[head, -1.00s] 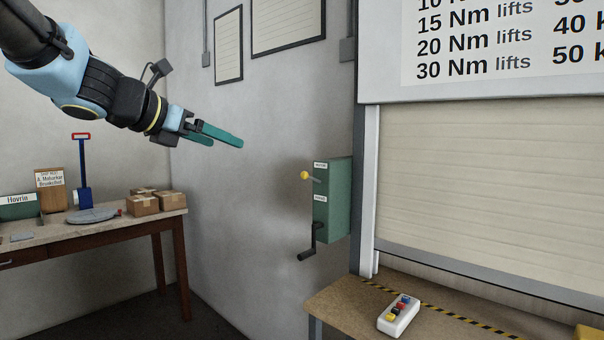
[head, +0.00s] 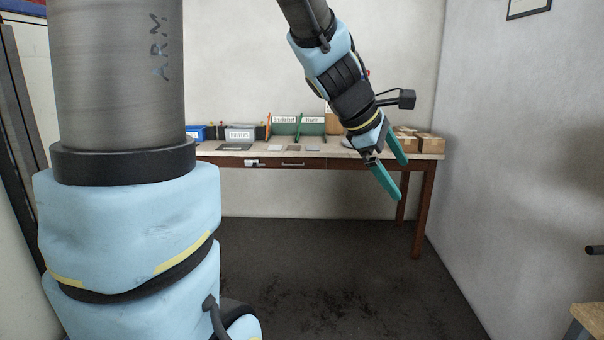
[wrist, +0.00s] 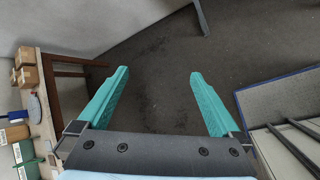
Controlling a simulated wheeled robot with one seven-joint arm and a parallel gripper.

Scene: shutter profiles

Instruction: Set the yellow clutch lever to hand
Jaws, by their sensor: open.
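The yellow clutch lever and its green box are outside both current views. At the right edge of the head view only a dark handle end (head: 594,250) shows, apparently the grip of the crank below that box. My gripper (head: 400,180) is open and empty, pointing down and to the right in front of the far workbench. In the wrist view its two teal fingers (wrist: 158,75) are spread apart over bare floor with nothing between them.
The far workbench (head: 330,150) holds bins, signs and cardboard boxes (head: 430,143). A wooden bench corner (head: 590,318) shows at lower right. Open dark floor (head: 330,270) lies between. In the wrist view, a grey blue-edged surface (wrist: 280,100) is at right.

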